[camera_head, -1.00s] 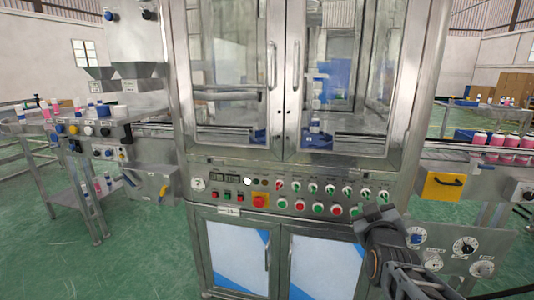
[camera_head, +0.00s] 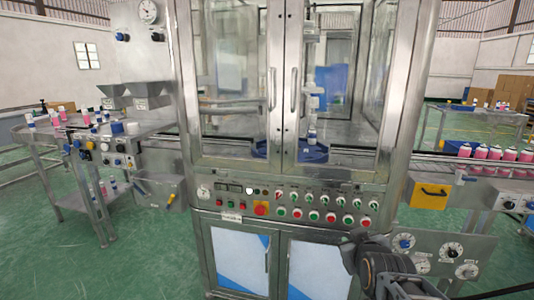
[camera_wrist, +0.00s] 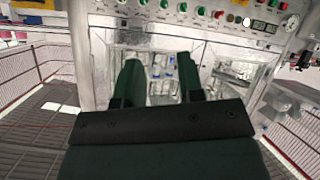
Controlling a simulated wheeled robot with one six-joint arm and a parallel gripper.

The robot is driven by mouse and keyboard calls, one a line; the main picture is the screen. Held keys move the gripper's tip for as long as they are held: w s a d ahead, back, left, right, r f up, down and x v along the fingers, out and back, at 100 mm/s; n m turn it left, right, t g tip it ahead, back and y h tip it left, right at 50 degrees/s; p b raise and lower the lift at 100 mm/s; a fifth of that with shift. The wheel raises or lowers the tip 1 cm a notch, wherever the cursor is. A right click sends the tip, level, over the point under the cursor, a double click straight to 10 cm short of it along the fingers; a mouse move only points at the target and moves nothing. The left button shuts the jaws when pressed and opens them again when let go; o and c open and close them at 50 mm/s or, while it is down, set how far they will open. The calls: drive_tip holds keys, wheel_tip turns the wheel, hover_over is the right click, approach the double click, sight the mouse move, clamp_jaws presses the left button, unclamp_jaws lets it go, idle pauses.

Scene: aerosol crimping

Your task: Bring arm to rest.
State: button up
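My gripper (camera_wrist: 158,85) shows in the wrist view with two dark green fingers, spread apart with an empty gap between them. Nothing is held. In the head view my arm is at the lower right, in front of the machine's lower right cabinet; the fingertips cannot be made out there. The crimping machine (camera_head: 185,85) stands in the middle with its glass doors closed. Its control panel (camera_head: 290,204) carries rows of knobs and buttons. The panel also shows at the top of the wrist view (camera_wrist: 178,17), and the gripper is apart from it.
A conveyor with pink cans (camera_head: 495,153) runs out at the right. A side panel with dials (camera_head: 440,256) and a yellow-fronted box (camera_head: 429,192) are close to my arm. A side table (camera_head: 75,200) with bottles stands left. Green floor is open at the lower left.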

drive_tip(key=s+a+r+m+g+p, duration=0.1)
drive_tip(key=s+a+r+g+p, duration=0.1)
drive_tip(key=s+g+p, duration=0.2)
drive_tip(key=s+a+r+m+g+y+p, duration=0.1)
drive_tip(key=s+a+r+g+p, duration=0.1)
drive_tip(key=s+g+p, duration=0.3)
drive_tip(key=s+a+p, duration=0.1)
drive_tip(key=s+p, duration=0.1)
drive_tip(key=s, duration=0.2)
drive_tip(key=shift+s+r+y+p, duration=0.2)
drive_tip(key=shift+r+y+p, duration=0.05)
drive_tip(key=shift+y+p, duration=0.05)
